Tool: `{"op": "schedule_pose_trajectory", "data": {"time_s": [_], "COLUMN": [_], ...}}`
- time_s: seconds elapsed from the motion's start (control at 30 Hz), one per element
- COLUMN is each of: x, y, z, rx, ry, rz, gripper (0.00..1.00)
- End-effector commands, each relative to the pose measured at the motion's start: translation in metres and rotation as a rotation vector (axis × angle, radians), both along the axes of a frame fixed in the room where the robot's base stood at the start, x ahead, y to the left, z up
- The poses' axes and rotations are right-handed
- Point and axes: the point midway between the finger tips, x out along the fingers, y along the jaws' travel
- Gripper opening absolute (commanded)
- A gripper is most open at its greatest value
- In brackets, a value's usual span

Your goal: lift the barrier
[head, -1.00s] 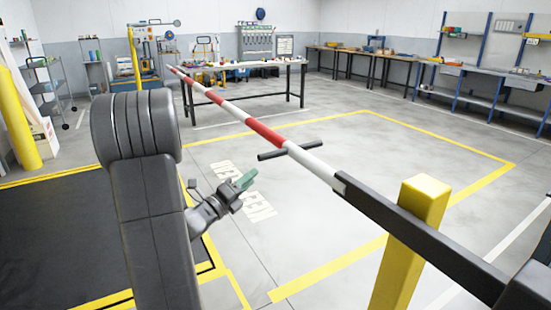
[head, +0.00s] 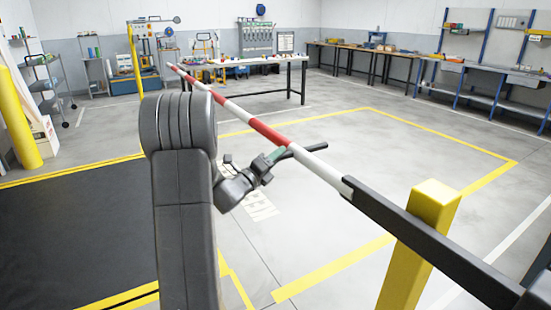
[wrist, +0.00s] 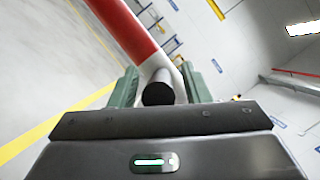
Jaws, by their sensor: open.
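The barrier is a red and white striped boom (head: 268,131) that slants across the head view. Its near end sits in a dark arm (head: 430,238) beside a yellow post (head: 433,205). A short black handle bar (head: 305,151) crosses the boom. My gripper (head: 277,156) is at the left end of this handle. In the wrist view the round black handle end (wrist: 158,94) lies between the two green fingers of my gripper (wrist: 162,88), which are open. The red and white boom (wrist: 125,30) passes just beyond them. Whether the fingers touch the handle, I cannot tell.
A yellow post (head: 18,118) stands at the left edge. A dark floor mat (head: 75,225) lies to the left. A table (head: 250,65) and workbenches (head: 365,52) stand at the back. The floor inside the yellow outline (head: 400,140) is clear.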

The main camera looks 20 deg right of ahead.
Motion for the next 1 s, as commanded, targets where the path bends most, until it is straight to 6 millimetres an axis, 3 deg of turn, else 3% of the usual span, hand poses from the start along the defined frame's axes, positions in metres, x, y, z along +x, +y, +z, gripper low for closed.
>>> {"op": "schedule_pose_trajectory", "data": {"time_s": [0.07,0.27,0.3,0.53,0.77,1.0], "x": [0.000,0.000,0.000,0.000,0.000,-0.003], "y": [0.000,0.000,0.000,0.001,0.000,0.000], "z": [0.000,0.000,0.000,0.003,0.019,0.056], "rx": [0.000,0.000,0.000,0.001,0.001,0.004], "ry": [0.000,0.000,0.000,-0.008,-0.046,-0.135], "rz": [0.000,0.000,0.000,0.000,0.002,0.002], "gripper": [0.41,0.02,0.00,0.00,0.00,0.00]}}
